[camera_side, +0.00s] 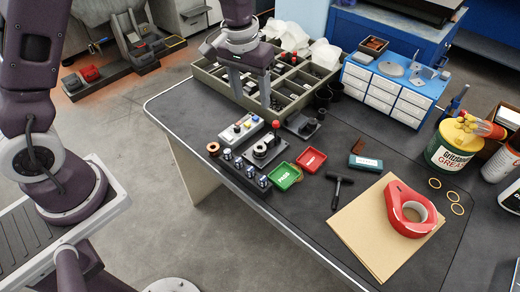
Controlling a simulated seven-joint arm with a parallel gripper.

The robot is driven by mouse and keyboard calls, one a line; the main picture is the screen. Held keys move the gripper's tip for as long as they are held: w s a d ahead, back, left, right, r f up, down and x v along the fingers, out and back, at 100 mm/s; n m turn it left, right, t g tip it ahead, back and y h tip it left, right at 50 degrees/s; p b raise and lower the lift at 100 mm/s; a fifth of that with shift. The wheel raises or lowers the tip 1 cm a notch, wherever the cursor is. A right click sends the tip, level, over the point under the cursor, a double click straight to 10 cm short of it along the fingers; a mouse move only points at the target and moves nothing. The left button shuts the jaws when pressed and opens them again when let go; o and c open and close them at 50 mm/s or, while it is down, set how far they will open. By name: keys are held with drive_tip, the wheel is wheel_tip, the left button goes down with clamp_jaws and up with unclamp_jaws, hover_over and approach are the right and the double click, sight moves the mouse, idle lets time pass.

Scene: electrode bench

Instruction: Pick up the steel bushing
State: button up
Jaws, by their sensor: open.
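My gripper (252,98) points down over the near side of the divided parts tray, with its two fingers apart and nothing seen between them. I cannot surely pick out the steel bushing. A small grey, round metal piece (261,150) sits on a dark block in front of the tray and may be it. My gripper is above and behind that piece, apart from it. A copper-coloured ring (213,148) stands to its left. Several metal-topped round pieces (239,164) stand in a row on a black holder. Parts of the tray are hidden behind my gripper.
The divided tray (215,82) fills the back left of the dark table. A button box (240,130), a green tray (285,176) and a red tray (310,160) lie near the metal pieces. A blue drawer cabinet (388,90), a grease tub (450,148) and a red tape dispenser (396,215) stand to the right.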

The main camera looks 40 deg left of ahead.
drive_tip(key=g, duration=0.1)
hover_over(260, 149)
drive_tip(key=shift+n, duration=0.3)
wheel_tip(260, 149, down, 12)
drive_tip(key=shift+w+f, duration=0.1)
drive_tip(key=shift+f, duration=0.05)
wheel_tip(260, 149, down, 8)
drive_tip(key=shift+d+r, duration=0.1)
drive_tip(key=shift+r, duration=0.1)
clamp_jaws()
